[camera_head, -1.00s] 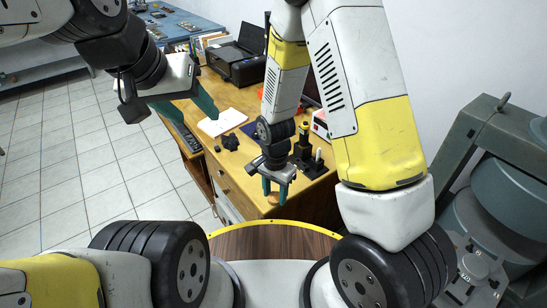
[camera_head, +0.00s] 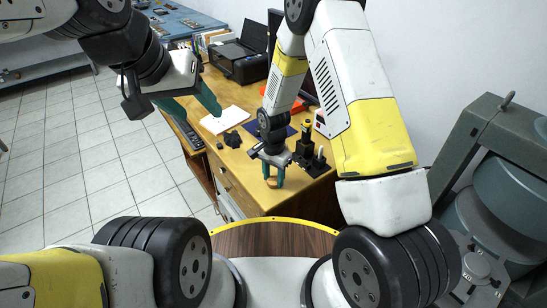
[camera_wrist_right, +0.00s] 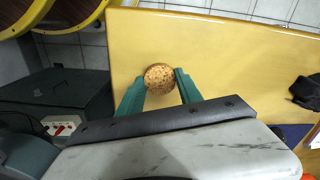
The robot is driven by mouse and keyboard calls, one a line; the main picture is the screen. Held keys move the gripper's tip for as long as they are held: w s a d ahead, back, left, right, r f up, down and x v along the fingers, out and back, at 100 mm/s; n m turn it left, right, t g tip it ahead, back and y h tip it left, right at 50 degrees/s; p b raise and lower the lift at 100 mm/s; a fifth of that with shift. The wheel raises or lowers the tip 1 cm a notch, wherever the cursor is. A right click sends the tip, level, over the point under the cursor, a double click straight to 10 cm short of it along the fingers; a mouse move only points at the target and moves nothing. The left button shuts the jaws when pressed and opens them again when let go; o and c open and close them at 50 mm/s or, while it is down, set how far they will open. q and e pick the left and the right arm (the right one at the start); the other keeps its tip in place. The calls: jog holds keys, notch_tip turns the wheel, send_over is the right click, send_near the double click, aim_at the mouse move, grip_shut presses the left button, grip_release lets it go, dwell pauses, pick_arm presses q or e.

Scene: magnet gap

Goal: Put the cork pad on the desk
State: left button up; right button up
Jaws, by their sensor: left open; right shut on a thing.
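The cork pad (camera_head: 271,183) is a small round brown disc. In the right wrist view the cork pad (camera_wrist_right: 159,77) sits between the two green fingertips of my right gripper (camera_wrist_right: 158,83). My right gripper (camera_head: 273,175) is shut on it and points down over the front part of the wooden desk (camera_head: 236,166). The desk (camera_wrist_right: 235,62) lies beneath the pad in the wrist view; I cannot tell whether the pad touches it. My left gripper (camera_head: 190,106) is open and empty, left of the desk's paper.
A black stand with small parts (camera_head: 308,160) is close to the right of my right gripper. An open notebook (camera_head: 224,120), a dark lump (camera_head: 233,139) and a printer (camera_head: 240,64) are farther back. The desk's front left area is bare.

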jog(key=shift+f, duration=0.1)
jog(key=o, duration=1.3)
notch_tip(320, 180, up, 12)
notch_tip(320, 180, up, 8)
jog(key=n+t, duration=0.1)
send_over(274, 180)
jog(key=d, duration=0.3)
jog(key=shift+s+d+r+n+t+y, duration=0.35)
jog(key=shift+s+d+r+n+t, duration=0.65)
jog(key=shift+s+d+r, duration=1.6)
jog(key=shift+s+d+r+n+t+y, duration=0.4)
jog(key=shift+s+d+r+n+t, duration=0.55)
jog(key=shift+s+r, duration=3)
jog(key=shift+s+d+r+n+t+y, duration=0.5)
jog(key=shift+s+d+r+n, duration=1.2)
jog(key=shift+s+r, duration=1.55)
